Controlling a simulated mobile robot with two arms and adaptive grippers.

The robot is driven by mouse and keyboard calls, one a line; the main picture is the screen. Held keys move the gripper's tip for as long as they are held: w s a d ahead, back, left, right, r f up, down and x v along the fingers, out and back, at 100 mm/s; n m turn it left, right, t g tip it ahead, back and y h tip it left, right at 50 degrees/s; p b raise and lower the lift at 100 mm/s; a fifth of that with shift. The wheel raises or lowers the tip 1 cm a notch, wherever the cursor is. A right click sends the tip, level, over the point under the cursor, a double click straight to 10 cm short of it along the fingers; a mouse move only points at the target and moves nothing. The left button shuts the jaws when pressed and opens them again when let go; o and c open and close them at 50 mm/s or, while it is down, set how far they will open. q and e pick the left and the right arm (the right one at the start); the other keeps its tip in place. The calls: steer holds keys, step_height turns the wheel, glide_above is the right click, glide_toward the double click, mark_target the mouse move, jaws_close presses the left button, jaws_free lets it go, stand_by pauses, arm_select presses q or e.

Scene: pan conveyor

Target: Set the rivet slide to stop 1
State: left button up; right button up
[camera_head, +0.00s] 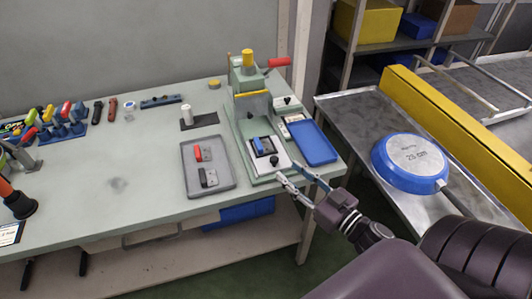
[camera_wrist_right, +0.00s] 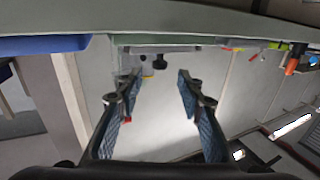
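The green rivet press (camera_head: 250,85) stands at the right end of the table, with a yellow cap and a red lever handle. On its base is a light plate with a dark square nest (camera_head: 264,146). I take this as the rivet slide, with a dark knob at its front; stop marks are too small to read. My right gripper (camera_head: 289,173) is open and empty at the press base's front right corner. In the right wrist view its fingers (camera_wrist_right: 156,84) are apart, with a dark knob (camera_wrist_right: 160,61) beyond them. Contact cannot be told. My left gripper is not in view.
A blue tray (camera_head: 313,143) lies right of the press. A grey tray (camera_head: 223,180) with a red and a dark part lies left. A blue pan (camera_head: 410,163) rests on the metal conveyor (camera_head: 350,115) at right. Tools crowd the table's left end; its middle is clear.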

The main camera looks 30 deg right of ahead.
mark_target(277, 161)
steer(key=shift+w+a+r, duration=0.15)
steer(key=shift+w+r, duration=0.05)
steer(key=shift+w, duration=0.6)
steer(key=shift+w+a+p, duration=0.25)
steer(key=shift+w+p, duration=0.05)
steer(key=shift+w, duration=1.2)
steer(key=shift+w+a+p, duration=0.2)
steer(key=shift+w+p, duration=0.05)
steer(key=shift+w, duration=1.2)
jaws_close()
